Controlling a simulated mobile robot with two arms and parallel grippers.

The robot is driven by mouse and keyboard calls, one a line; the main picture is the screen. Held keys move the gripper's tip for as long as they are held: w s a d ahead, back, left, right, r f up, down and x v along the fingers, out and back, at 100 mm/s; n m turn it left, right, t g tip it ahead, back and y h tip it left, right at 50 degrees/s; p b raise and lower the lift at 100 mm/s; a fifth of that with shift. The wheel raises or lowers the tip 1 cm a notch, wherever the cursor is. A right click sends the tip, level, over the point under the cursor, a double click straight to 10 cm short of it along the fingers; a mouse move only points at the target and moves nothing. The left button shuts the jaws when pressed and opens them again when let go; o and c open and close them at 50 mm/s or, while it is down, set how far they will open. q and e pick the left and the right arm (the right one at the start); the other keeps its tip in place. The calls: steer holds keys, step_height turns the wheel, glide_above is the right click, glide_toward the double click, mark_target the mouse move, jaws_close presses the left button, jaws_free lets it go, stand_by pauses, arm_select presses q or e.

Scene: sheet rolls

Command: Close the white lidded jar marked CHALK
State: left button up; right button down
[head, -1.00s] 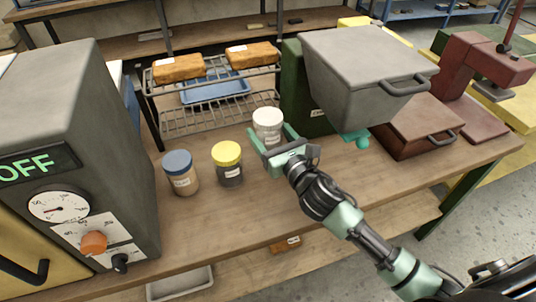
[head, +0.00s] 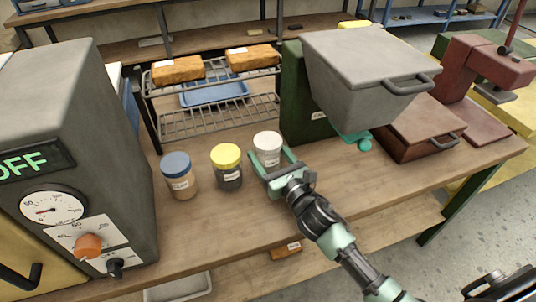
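The white-lidded jar (head: 267,146) is at the right end of a row of three jars on the wooden workbench. Its small label is too blurred to read, and I cannot tell how firmly its lid sits. My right gripper (head: 270,155) has one finger on each side of the jar and appears shut on its body from the front, hiding its lower part. I cannot tell whether the jar's base touches the bench. My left gripper is not in view.
A yellow-lidded jar (head: 227,167) and a blue-lidded jar (head: 178,175) stand to the left. Behind is a wire rack (head: 215,118) with brown blocks. A grey control box (head: 80,140) stands left and a grey bin (head: 370,80) right. The bench front is clear.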

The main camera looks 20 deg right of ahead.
steer(key=shift+r, duration=0.1)
steer(key=shift+f, duration=0.2)
steer(key=shift+c, duration=1.1)
jaws_free()
steer(key=shift+r, duration=0.2)
steer(key=s, duration=0.3)
steer(key=s+d+b, duration=0.1)
steer(key=s, duration=0.3)
steer(key=s+d, duration=0.1)
steer(key=s, duration=0.2)
steer(key=shift+s+f, duration=0.15)
steer(key=shift+s+d+b, duration=0.15)
steer(key=shift+s+b, duration=0.15)
steer(key=shift+s, duration=0.5)
